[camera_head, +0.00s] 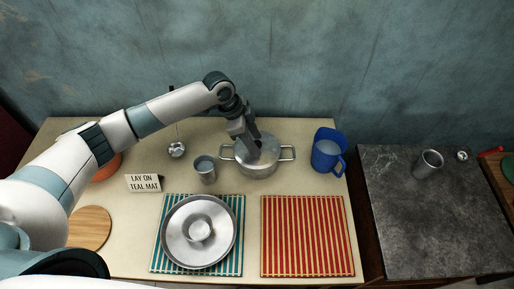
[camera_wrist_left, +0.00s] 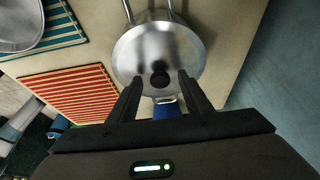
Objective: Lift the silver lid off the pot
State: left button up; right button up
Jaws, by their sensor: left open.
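The silver pot (camera_head: 262,170) stands on the table with two side handles, and its silver lid (camera_head: 268,153) is on it. In the left wrist view the lid (camera_wrist_left: 150,45) is a shiny disc with a dark knob (camera_wrist_left: 160,79). My left gripper (camera_head: 256,150) is over the lid, pointing down and hiding part of it. In the left wrist view its fingers (camera_wrist_left: 160,82) are open, one on each side of the knob; I cannot tell whether they touch it. My right gripper is not in view.
A sign (camera_head: 143,183) reads "LAY ON TEAL MAT". The red striped mat (camera_head: 304,235) is empty. A metal cup (camera_head: 205,170) and a blue jug (camera_head: 328,151) flank the pot.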

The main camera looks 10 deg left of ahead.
pick_arm(q)
grip_shut()
jog(key=shift+r, duration=0.2)
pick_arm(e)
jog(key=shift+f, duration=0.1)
